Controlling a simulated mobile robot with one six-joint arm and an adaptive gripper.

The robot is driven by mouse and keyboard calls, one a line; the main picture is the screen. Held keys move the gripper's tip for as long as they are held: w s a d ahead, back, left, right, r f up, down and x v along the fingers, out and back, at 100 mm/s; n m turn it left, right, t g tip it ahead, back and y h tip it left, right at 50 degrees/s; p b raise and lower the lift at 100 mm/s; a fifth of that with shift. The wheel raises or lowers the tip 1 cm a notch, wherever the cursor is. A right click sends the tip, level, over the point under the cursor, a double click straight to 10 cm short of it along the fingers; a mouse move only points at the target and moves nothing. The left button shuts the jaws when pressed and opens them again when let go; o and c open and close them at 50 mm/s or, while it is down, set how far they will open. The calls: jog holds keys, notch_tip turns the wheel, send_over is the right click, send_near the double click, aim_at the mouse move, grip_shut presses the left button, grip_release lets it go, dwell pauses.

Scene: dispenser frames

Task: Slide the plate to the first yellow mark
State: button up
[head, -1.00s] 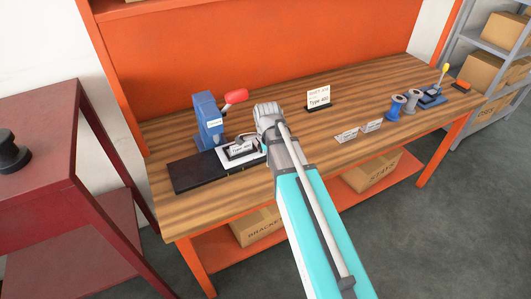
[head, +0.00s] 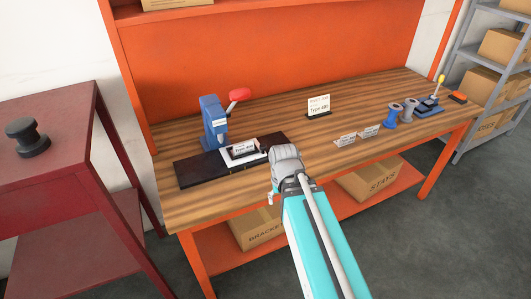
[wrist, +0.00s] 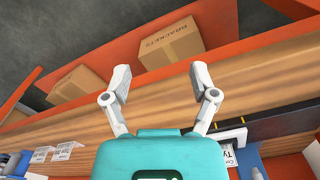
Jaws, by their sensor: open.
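The plate (head: 228,158) is white, with a dark block and a "Type 400" label on it. It sits on a long black base (head: 195,175) near the bench's left end, beside a blue press (head: 213,120) with a red handle. My gripper (wrist: 161,84) is open and empty in the wrist view, with its fingers spread over the bench's front edge. In the head view my gripper (head: 286,156) is at the right end of the base, apart from the plate. Part of the plate also shows at the right of the wrist view (wrist: 230,136).
A sign (head: 318,106) stands behind on the wooden bench (head: 330,160). Small labels (head: 345,139), blue and grey spools (head: 391,117) and a yellow-knobbed device (head: 432,105) are to the right. Boxes (head: 258,228) lie on the lower shelf.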

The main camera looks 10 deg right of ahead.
jog(key=shift+s+f+n, duration=0.1)
jog(key=shift+s+n, duration=0.7)
jog(key=shift+s, duration=0.05)
jog(key=shift+c, duration=1.3)
jog(key=shift+d, duration=0.1)
